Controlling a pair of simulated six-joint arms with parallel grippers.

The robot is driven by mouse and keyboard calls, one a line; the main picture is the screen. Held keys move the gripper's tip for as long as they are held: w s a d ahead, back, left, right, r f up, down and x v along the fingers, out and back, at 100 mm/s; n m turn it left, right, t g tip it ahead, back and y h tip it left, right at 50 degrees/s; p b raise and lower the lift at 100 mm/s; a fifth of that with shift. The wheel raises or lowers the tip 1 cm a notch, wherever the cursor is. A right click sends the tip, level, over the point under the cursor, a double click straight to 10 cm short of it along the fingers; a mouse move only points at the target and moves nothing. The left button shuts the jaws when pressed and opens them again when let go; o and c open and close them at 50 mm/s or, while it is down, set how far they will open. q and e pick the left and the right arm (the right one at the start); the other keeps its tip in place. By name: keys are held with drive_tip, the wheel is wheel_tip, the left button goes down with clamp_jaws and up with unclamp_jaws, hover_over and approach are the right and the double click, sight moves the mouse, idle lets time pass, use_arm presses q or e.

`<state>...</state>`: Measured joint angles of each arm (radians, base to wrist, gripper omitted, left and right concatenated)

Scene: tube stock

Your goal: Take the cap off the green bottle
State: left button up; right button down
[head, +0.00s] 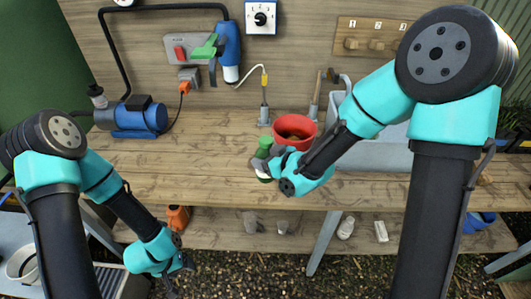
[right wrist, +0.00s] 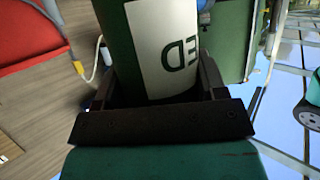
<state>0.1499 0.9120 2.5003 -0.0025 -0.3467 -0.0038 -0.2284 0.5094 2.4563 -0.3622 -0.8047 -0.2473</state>
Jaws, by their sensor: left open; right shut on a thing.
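The green bottle (head: 264,145) stands out over the wooden bench, near its front edge, in the head view. My right gripper (head: 266,160) is closed around its body. In the right wrist view the bottle (right wrist: 118,45), with a white label with dark letters, sits between the two dark fingers of the right gripper (right wrist: 155,90). I cannot make out the cap apart from the bottle in either view. My left gripper (head: 172,280) hangs low at the left, in front of the bench and well away from the bottle, open and empty.
A red pot (head: 296,122) stands just behind and right of the bottle. A blue pump (head: 140,117) sits at the back left, and a grey sink (head: 392,155) is at the right. An orange container (head: 178,218) is on the lower shelf. The bench's left middle is clear.

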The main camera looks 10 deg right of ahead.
use_arm(q)
drive_tip(key=w+d+r+m+g, duration=0.1)
drive_tip(key=w+d+r+m, duration=0.5)
drive_tip(key=w, duration=0.3)
wheel_tip(320, 180, up, 39)
drive_tip(key=m+y, duration=0.4)
drive_tip(key=m, duration=2.1)
hover_over(266, 139)
drive_tip(key=shift+s, duration=0.1)
drive_tip(key=shift+f, duration=4)
